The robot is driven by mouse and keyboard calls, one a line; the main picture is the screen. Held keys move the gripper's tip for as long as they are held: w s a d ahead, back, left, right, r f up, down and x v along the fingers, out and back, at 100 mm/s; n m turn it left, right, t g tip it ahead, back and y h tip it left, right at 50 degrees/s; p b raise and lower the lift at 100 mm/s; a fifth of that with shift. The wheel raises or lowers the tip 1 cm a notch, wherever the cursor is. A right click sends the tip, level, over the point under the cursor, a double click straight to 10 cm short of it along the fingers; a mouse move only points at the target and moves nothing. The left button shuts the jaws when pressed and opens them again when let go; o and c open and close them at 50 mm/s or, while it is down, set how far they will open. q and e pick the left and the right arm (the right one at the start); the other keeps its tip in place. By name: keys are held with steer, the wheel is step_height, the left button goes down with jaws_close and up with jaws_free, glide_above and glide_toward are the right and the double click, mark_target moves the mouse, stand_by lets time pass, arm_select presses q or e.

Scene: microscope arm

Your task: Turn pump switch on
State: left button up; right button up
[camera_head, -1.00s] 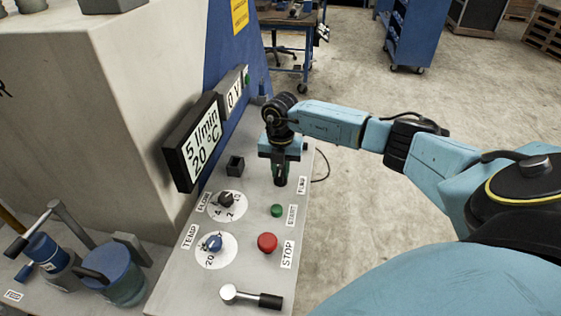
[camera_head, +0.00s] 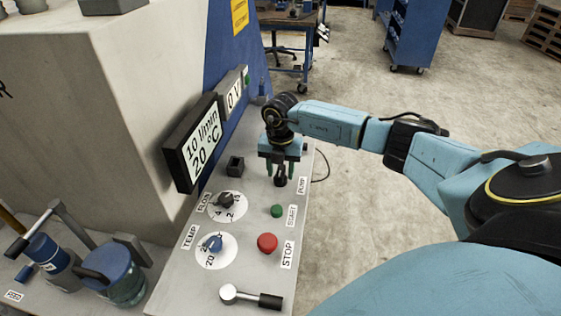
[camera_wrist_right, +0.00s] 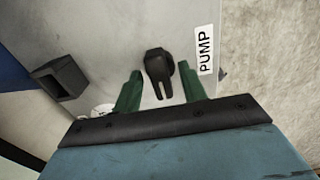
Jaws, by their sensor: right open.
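The pump switch is a black rotary knob (camera_wrist_right: 158,70) on the grey panel, beside the PUMP label (camera_wrist_right: 205,50). In the head view the knob (camera_head: 280,181) shows just below my right gripper. My right gripper (camera_head: 282,170) points down over it. In the right wrist view the two green fingers of the gripper (camera_wrist_right: 160,88) are spread, one on each side of the knob, with gaps visible. A display (camera_head: 200,140) on the machine reads 10 l/min and 20 °C. My left gripper is not in view.
The panel (camera_head: 180,290) also carries a FLOW knob (camera_head: 227,199), a TEMP knob (camera_head: 213,243), a green START button (camera_head: 277,211), a red STOP button (camera_head: 267,242) and a lever (camera_head: 252,297). A small black square socket (camera_head: 235,166) stands left of my right gripper.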

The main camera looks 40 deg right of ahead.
mark_target(281, 170)
step_height(281, 170, up, 14)
steer(key=shift+f, duration=0.25)
stand_by(0.6)
